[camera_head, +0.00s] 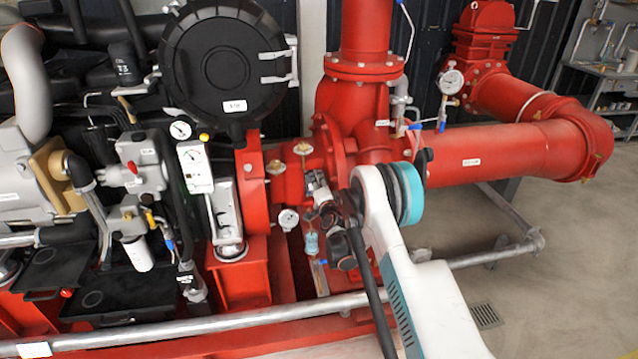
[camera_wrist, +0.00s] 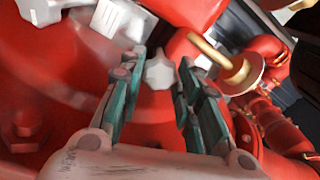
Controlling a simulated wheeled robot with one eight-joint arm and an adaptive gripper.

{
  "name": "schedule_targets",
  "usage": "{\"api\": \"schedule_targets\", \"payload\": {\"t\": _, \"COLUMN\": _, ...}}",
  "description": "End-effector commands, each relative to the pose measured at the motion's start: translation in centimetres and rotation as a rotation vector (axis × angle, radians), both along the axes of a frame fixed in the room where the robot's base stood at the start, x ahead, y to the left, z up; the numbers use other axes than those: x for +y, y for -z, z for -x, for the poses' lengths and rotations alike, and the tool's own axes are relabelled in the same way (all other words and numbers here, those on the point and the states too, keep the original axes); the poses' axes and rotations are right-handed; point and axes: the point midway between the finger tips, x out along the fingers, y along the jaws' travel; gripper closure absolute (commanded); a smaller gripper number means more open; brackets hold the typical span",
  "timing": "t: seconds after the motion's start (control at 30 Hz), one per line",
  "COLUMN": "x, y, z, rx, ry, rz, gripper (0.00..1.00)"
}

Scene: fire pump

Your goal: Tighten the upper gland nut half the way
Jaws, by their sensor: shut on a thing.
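In the wrist view my gripper (camera_wrist: 161,62) has its two teal-padded fingers on either side of a small pale grey lobed nut (camera_wrist: 158,73). I take this as the upper gland nut, held between the fingers. Red pump casing lies behind it. In the head view my gripper (camera_head: 316,184) reaches left to the red pump housing, below a brass fitting (camera_head: 303,148). The nut is too small to make out in that view, and how far it is turned cannot be told.
A brass stem with a round flange (camera_wrist: 242,72) stands close to the right finger. A grey pipe rail (camera_head: 490,257) runs low across the front.

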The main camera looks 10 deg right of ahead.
Motion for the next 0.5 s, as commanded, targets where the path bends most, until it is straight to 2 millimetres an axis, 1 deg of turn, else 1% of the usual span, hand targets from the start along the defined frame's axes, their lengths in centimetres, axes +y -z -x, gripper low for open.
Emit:
{"api": "schedule_targets", "payload": {"t": 0.43, "x": -0.10, "y": 0.10, "z": 0.07, "rx": 0.001, "ry": 0.000, "rz": -0.008, "gripper": 0.93}}
{"api": "schedule_targets", "payload": {"t": 0.47, "x": -0.10, "y": 0.10, "z": 0.07, "rx": 0.001, "ry": 0.000, "rz": -0.008, "gripper": 0.62}}
{"api": "schedule_targets", "payload": {"t": 0.5, "x": -0.10, "y": 0.10, "z": 0.06, "rx": 0.001, "ry": 0.000, "rz": -0.008, "gripper": 0.53}}
